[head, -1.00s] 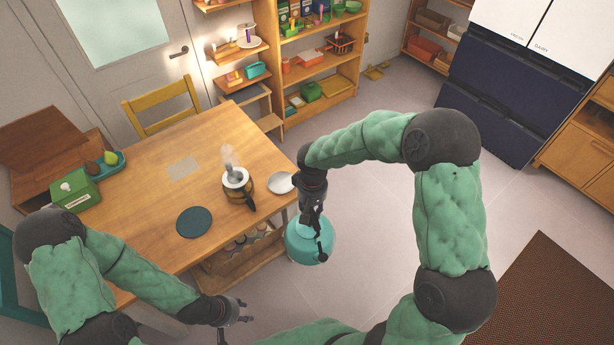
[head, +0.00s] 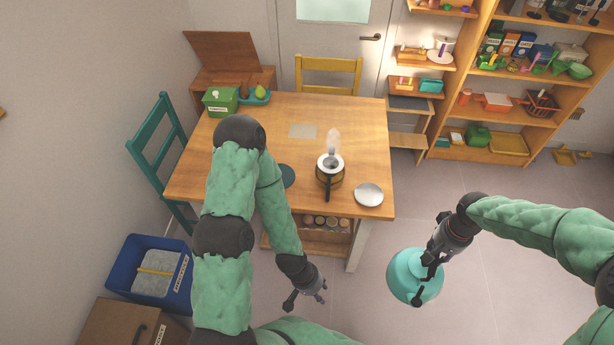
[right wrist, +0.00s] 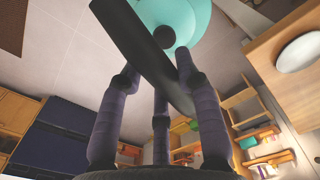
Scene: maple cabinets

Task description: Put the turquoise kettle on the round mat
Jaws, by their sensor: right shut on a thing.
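The turquoise kettle (head: 408,278) hangs from my right gripper (head: 431,262), off the right side of the table and over the floor. The right gripper is shut on the kettle's dark handle; the handle (right wrist: 140,50) and turquoise body (right wrist: 198,14) also show in the right wrist view. The round mat (head: 287,176) is dark teal and lies on the table, partly hidden behind my left arm. My left gripper (head: 310,294) is in front of the table, open and empty, apart from the mat and kettle.
On the wooden table (head: 240,170), a steaming pot (head: 329,172) stands right of the mat, with a pale round plate (head: 369,194) near the right edge. A green box (head: 221,101) and a teal tray (head: 262,97) stand at the back left.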

